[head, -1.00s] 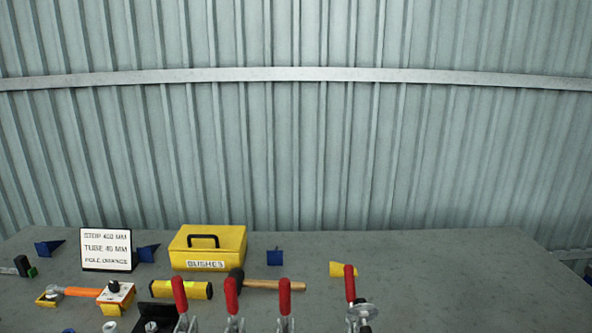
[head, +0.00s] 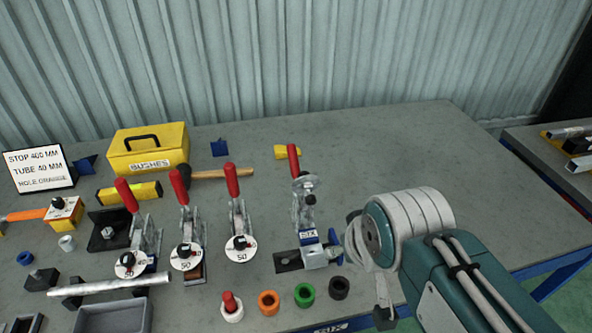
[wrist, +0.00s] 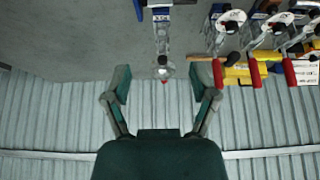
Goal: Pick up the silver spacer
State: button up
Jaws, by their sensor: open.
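A small pale silver-white ring (head: 67,243) stands on the bench at the left of the head view, just below the orange-handled tool. Another whitish ring (head: 232,307) with a red piece in it stands at the front; I cannot tell for certain which one is the silver spacer. My gripper (wrist: 168,83) is open and empty in the wrist view, its two dark green fingers wide apart. In the head view my arm is at the right, and most of the gripper is hidden. Neither ring can be made out in the wrist view.
Several red-handled toggle clamps (head: 239,215) stand mid-bench. Orange (head: 268,302), green (head: 304,294) and black (head: 339,287) rings line the front. A silver tube (head: 110,284) lies at left. A yellow box (head: 148,150) stands behind. The bench's right rear (head: 410,150) is clear.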

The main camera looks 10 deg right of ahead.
aim_at(68, 244)
jog(key=u, duration=1.65)
jog(key=i+j+z, duration=0.15)
jog(key=i+j, duration=0.15)
jog(key=i+j+z, duration=0.1)
jog(key=i+j, duration=0.15)
jog(key=j, duration=0.25)
jog(key=i+j+z, duration=0.15)
jog(key=j, duration=0.3)
jog(key=i+j+z, duration=0.15)
jog(key=i+j, duration=0.15)
jog(key=j, duration=0.15)
jog(key=i+j+z, duration=0.1)
jog(key=j, duration=0.4)
jog(key=i+j+z, duration=0.15)
jog(key=j, duration=0.35)
jog(key=i+j+z, duration=0.15)
jog(key=j, duration=0.4)
jog(key=i+j+z, duration=0.1)
jog(key=j, duration=0.4)
jog(key=i, duration=0.1)
